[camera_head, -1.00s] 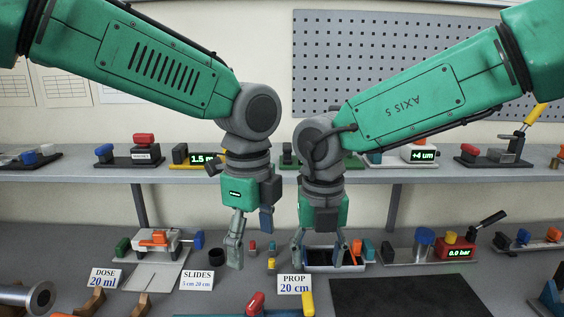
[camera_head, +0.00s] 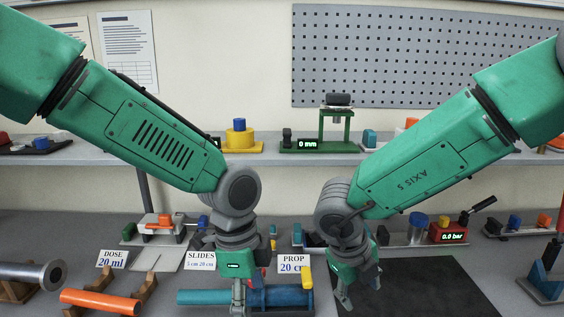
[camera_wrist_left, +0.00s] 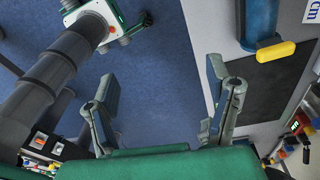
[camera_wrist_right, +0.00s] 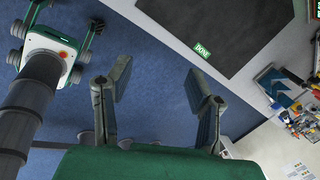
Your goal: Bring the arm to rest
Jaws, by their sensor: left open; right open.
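Both of my green arms reach in from the sides in the head view. My left gripper (camera_head: 239,298) points down in front of a blue pipe piece (camera_head: 285,297) with a yellow part, and hides some of it. In the left wrist view its two fingers (camera_wrist_left: 162,85) stand wide apart with nothing between them but blue floor. My right gripper (camera_head: 352,288) hangs just right of the blue piece, by the left edge of a dark mat (camera_head: 430,290). In the right wrist view its fingers (camera_wrist_right: 157,75) are apart and empty, over blue floor.
An orange pipe (camera_head: 100,301) and a grey flanged pipe (camera_head: 34,274) lie on wooden supports at the left. A blue stand (camera_head: 546,281) is at the right edge. A shelf (camera_head: 450,161) with several devices runs behind.

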